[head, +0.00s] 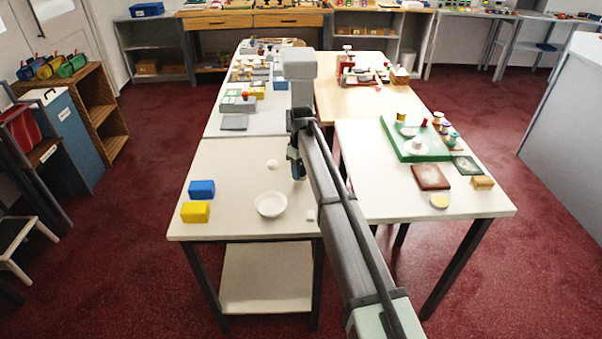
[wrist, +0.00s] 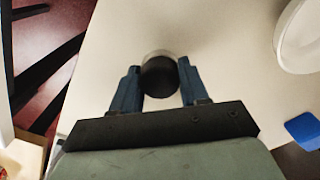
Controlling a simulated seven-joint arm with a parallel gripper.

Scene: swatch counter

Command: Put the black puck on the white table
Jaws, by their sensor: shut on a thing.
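The black puck (wrist: 160,78) sits between the two blue fingers of my gripper (wrist: 160,88) in the wrist view, with a pale band along its far edge. The fingers are shut on it. In the head view my gripper (head: 298,174) is over the right part of the near left pale table (head: 230,222), and the puck cannot be made out there. I cannot tell whether the puck touches the tabletop. Another white-topped table (head: 370,193) stands to the right, past a narrow gap.
A white bowl (head: 271,204) stands close to my gripper. A white round thing (head: 272,164) lies left of it. A blue block (head: 201,189) and a yellow block (head: 195,211) are at the left. The right table carries a green board (head: 400,149) and a brown square (head: 431,177).

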